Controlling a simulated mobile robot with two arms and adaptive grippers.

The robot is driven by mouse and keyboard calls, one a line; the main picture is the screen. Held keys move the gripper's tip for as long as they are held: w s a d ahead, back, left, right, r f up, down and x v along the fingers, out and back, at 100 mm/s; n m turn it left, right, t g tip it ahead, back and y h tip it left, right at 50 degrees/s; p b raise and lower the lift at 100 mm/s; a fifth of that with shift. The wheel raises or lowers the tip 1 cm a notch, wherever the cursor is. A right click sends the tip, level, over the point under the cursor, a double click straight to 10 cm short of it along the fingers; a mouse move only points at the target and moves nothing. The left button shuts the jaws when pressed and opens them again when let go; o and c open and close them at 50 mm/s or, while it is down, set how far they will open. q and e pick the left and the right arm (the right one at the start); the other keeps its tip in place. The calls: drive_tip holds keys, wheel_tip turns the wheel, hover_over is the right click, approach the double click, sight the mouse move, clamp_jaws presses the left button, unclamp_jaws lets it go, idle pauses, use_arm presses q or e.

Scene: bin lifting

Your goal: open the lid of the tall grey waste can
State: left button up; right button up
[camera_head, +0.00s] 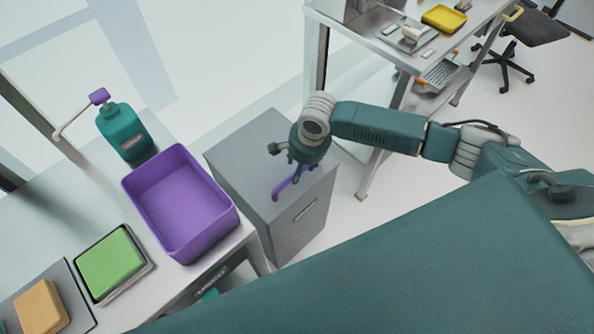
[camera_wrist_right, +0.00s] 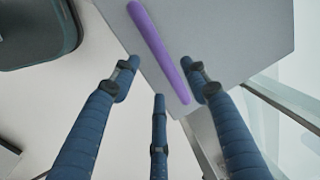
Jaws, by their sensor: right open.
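The tall grey waste can (camera_head: 245,150) stands right of the white table, with its grey lid shut. A purple bar handle (camera_head: 284,187) is on the lid near its front edge. My right gripper (camera_head: 290,163) is open above the lid, its fingers pointing down close to the handle. In the right wrist view the lid (camera_wrist_right: 240,35) fills the upper right. The purple handle (camera_wrist_right: 155,45) runs diagonally, its lower end between the spread fingers of the gripper (camera_wrist_right: 160,90). Whether any finger touches it I cannot tell. My left gripper is not in view.
The white table (camera_head: 75,195) at left holds a purple bin (camera_head: 222,228), a teal pump bottle (camera_head: 122,130), a green block (camera_head: 110,262) and an orange block (camera_head: 41,306). A desk (camera_head: 365,35) and a chair (camera_head: 530,30) stand behind. Floor right of the can is clear.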

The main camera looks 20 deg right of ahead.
drive_tip(key=f, duration=0.2)
drive_tip(key=w+f, duration=0.1)
drive_tip(key=f, duration=0.1)
drive_tip(key=shift+a+f, duration=0.15)
drive_tip(key=shift+f, duration=0.2)
clamp_jaws()
